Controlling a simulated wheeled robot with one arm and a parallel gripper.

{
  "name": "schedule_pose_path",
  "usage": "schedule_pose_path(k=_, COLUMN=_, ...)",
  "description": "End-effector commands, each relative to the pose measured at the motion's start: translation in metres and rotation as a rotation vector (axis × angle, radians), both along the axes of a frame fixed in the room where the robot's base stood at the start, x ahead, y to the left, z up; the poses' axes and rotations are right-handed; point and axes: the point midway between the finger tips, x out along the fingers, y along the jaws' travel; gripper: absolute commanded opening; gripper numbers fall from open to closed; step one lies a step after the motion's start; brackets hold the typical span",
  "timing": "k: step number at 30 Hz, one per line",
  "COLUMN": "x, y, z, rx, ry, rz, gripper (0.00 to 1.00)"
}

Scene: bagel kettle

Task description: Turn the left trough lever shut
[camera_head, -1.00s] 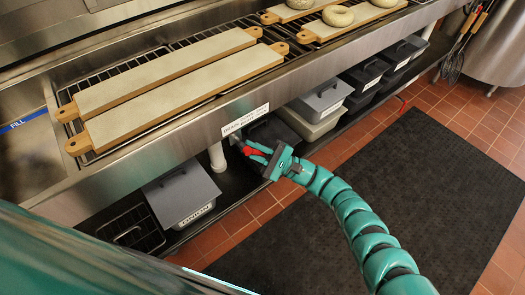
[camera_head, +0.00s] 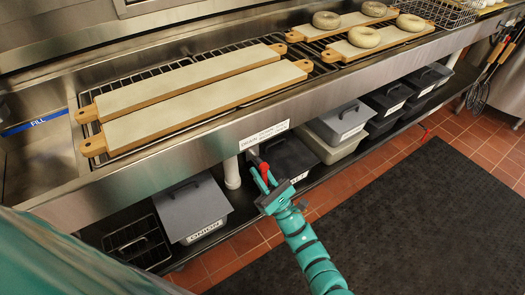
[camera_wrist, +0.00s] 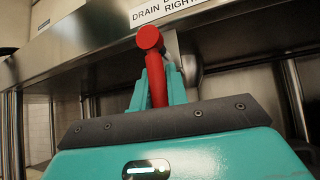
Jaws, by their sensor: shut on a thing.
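The red lever (camera_head: 264,168) sits under the front edge of the steel trough counter, just below a white label (camera_head: 264,136). In the wrist view the red lever (camera_wrist: 151,65) has a round knob on top and stands nearly upright. My gripper (camera_head: 264,182) is shut on the lever, with a teal finger on each side of its shaft in the wrist view (camera_wrist: 157,92). The label (camera_wrist: 160,10) above reads "DRAIN" and "RIGHT" in part; the rest is cut off. The lever's pivot is mostly hidden behind the lever and my gripper.
A grey onion bin (camera_head: 192,208) and several lidded bins, one being grey (camera_head: 340,124), stand on the low shelf. Long boards (camera_head: 190,105) lie on the counter. A dark mat (camera_head: 400,220) covers the floor.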

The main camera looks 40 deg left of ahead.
Motion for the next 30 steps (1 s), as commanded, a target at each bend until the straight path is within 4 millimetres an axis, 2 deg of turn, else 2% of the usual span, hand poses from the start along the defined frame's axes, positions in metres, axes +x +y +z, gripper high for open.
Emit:
schedule_pose_path(k=20, x=-0.0019, y=0.0005, z=-0.0006, rx=0.015, ry=0.044, rz=0.0, gripper=0.0)
schedule_pose_path(k=21, x=-0.0019, y=0.0005, z=-0.0006, rx=0.016, ry=0.043, rz=0.0, gripper=0.23)
schedule_pose_path(k=23, x=-0.002, y=0.0006, z=-0.0005, rx=0.016, ry=0.043, rz=0.0, gripper=0.35)
schedule_pose_path(k=30, x=-0.0021, y=0.0006, z=-0.0002, rx=0.016, ry=0.042, rz=0.0, gripper=0.37)
